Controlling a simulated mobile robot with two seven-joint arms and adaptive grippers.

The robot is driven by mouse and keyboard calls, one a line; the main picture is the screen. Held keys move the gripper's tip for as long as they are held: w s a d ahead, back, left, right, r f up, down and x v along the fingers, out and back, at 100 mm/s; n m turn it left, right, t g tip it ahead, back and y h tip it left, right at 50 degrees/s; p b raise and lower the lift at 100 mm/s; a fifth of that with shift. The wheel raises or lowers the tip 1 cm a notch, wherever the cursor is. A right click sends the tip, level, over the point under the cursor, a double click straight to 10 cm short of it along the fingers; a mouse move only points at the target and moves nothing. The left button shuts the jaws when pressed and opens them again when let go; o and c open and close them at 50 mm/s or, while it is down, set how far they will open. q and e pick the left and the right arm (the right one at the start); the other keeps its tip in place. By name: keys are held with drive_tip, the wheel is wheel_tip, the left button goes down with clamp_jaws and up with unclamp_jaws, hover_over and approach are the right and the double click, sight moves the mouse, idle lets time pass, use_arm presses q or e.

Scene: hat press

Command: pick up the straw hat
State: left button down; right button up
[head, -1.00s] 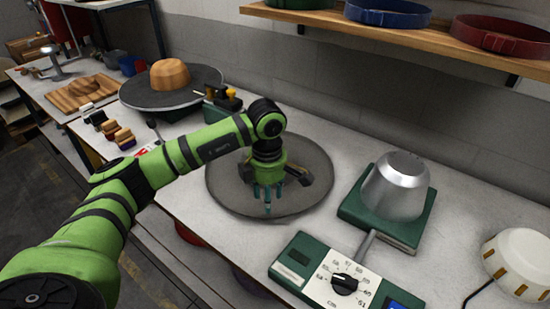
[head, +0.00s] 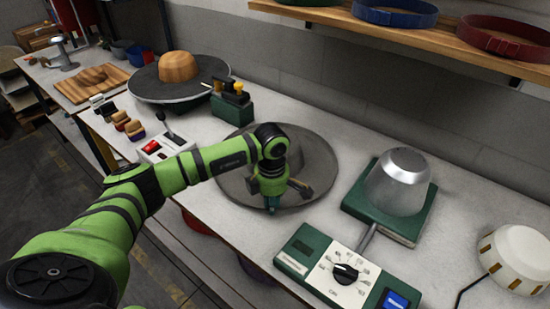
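A wide, round, grey hat-like piece (head: 233,186) with a broad brim lies on the bench, and nothing in its colour shows straw. My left gripper (head: 271,207) points down over its middle and hides part of it. My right gripper is not in view.
A metal hat form (head: 398,180) on a green base stands right of the gripper, with a dial panel (head: 340,268) in front. A wooden block (head: 178,66) sits on a dark disc behind left. A shelf (head: 400,32) with coloured bands runs above. A white domed device (head: 520,258) stands at right.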

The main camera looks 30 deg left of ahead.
use_arm(q)
drive_tip(key=shift+r, duration=0.1)
wheel_tip(320, 180, up, 10)
drive_tip(key=b, duration=0.3)
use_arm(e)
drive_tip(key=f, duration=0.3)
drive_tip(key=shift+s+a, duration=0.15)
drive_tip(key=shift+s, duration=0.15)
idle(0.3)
